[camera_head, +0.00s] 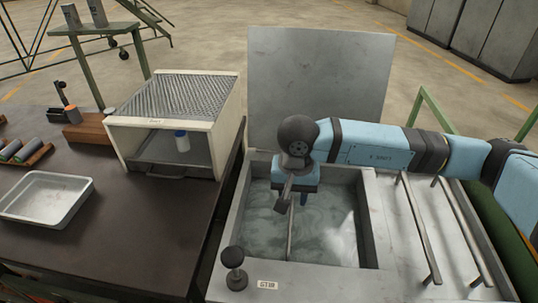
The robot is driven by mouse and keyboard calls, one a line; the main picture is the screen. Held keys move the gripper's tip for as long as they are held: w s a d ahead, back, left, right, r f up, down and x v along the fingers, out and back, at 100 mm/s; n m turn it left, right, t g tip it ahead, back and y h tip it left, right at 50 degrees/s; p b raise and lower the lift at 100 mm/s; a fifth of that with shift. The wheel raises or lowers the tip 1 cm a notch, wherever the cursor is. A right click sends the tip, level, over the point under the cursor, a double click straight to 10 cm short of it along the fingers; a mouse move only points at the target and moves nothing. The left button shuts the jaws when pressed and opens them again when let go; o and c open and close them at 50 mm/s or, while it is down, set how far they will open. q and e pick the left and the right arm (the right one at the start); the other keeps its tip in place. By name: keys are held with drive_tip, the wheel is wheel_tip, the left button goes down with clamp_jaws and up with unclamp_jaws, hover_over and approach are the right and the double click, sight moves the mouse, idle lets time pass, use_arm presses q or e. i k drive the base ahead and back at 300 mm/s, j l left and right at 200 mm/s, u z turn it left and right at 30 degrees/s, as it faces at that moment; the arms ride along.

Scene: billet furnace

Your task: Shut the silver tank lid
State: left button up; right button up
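The silver tank (233,225) is a grey metal basin with murky, rippled liquid in it. Its lid (320,75) is a flat grey plate standing upright behind the opening, so the tank is open. My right arm reaches in from the right across the tank, in front of the lid's lower right part. My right gripper (294,203) points down over the liquid. A thin pale rod-like thing (291,232) shows below it, reaching down toward the liquid; I cannot tell whether the gripper holds it. How far the fingers are apart is unclear. My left gripper is out of view.
A black knob (233,268) stands on the tank's front left corner. Two metal rails (420,230) lie on the right side.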

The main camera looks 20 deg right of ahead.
sight(317, 74)
drive_tip(key=k, duration=1)
